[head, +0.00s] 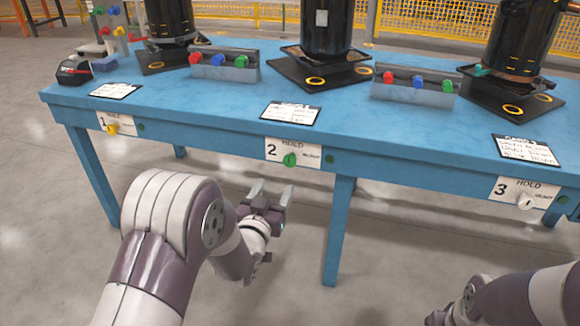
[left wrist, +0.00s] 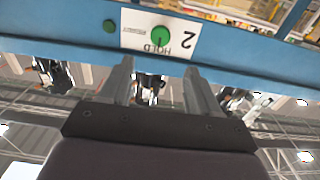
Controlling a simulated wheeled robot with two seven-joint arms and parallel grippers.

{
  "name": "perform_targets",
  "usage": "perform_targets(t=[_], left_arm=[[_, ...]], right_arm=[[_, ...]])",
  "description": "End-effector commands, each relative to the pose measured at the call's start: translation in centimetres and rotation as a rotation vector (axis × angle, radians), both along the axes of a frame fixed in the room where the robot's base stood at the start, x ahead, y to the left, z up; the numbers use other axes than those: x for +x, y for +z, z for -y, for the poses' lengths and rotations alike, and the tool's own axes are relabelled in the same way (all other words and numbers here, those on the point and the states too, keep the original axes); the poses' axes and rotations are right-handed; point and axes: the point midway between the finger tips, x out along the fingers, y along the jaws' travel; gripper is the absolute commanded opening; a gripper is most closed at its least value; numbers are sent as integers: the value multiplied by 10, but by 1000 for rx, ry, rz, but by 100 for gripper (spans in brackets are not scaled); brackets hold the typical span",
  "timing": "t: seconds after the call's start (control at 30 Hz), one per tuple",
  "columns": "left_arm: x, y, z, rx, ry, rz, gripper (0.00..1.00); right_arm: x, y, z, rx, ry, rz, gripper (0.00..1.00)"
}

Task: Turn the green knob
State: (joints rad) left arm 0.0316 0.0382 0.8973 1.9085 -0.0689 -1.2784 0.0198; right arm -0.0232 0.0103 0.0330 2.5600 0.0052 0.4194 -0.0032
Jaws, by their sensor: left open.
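The green knob (head: 290,159) sits on the white plate marked 2 HOLD on the front edge of the blue table. It also shows in the left wrist view (left wrist: 160,36), just beyond the fingertips and between their lines, with the plate upside down. My left gripper (head: 271,190) is open and empty, below and a little left of the knob in the head view, apart from it. Its two fingers show in the left wrist view (left wrist: 158,72) with a gap between them. Part of my right arm shows at the lower right of the head view; its fingers cannot be made out.
A yellow knob (head: 112,129) at plate 1 and a white knob (head: 525,202) at plate 3 sit on the same blue table edge (head: 215,131). Black compressors (head: 327,30) and boxes with coloured knobs (head: 225,67) stand on top. The floor before the table is clear.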

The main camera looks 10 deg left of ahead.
Motion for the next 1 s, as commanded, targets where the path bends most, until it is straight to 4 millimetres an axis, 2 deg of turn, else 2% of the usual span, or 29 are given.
perform_targets(t=[0.03, 0.2, 0.4, 0.57, 0.8, 0.83, 0.97, 1.0], left_arm=[[11, -5, 1, 0, -1, 3, 62], [56, -7, 2, 0, -1, 1, 62], [97, -5, 4, -1, 0, -2, 62], [111, -2, 4, -1, 0, -2, 62], [112, -1, 4, -1, 0, -5, 62], [112, -1, 4, -1, 0, -5, 55], [112, -1, 4, -1, 0, -4, 13], [112, -1, 4, -1, 0, -4, 8]], right_arm=[[0, -9, 0, 0, 0, -1, 43], [0, -29, 0, 0, 0, -1, 43], [0, -44, 0, 0, 0, -1, 43], [0, -47, 0, 0, 0, -1, 43], [0, -46, 0, 0, 0, -1, 43], [0, -46, 0, 0, 0, -1, 43], [0, -46, 0, 0, 0, -1, 43], [0, -47, 0, 0, 0, -1, 43]])
